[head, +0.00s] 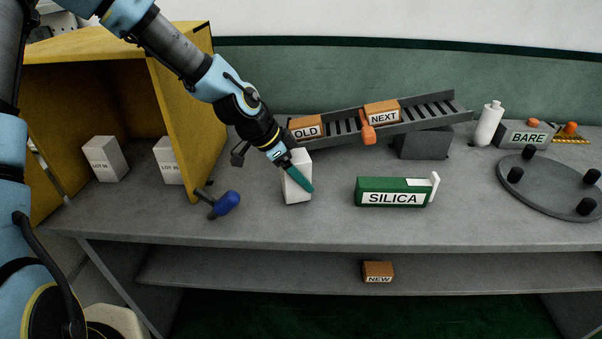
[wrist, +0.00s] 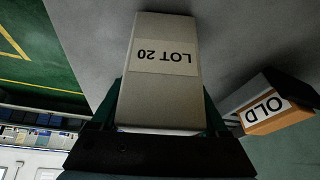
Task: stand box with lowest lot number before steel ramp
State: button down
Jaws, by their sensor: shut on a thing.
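My gripper (head: 297,176) is shut on a white box (head: 294,189) in front of the lower left end of the steel ramp (head: 345,139). In the wrist view the held box (wrist: 160,75) carries the label LOT 20, upside down in the picture. The box looks upright at the bench top; I cannot tell whether its base touches it. Two more white boxes stand at the yellow cabinet: one reads LOT 14 or similar (head: 107,158), the other starts with LOT 2 or 3 and is partly hidden (head: 168,161). The ramp carries orange boxes marked OLD (head: 306,128) and NEXT (head: 382,113).
The yellow cabinet (head: 182,110) stands at left. A blue-handled tool (head: 226,204) lies left of the held box. A green SILICA box (head: 392,191) is to its right. A white bottle (head: 488,124), a BARE box (head: 526,135) and a round plate (head: 552,187) are farther right.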

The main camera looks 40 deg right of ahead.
jog(key=shift+f, duration=0.3)
grip_release()
dwell(0.4)
jog(key=v, duration=1)
jog(key=shift+a+r+b, duration=0.2)
jog(key=shift+r+b, duration=0.15)
jog(key=shift+b, duration=0.05)
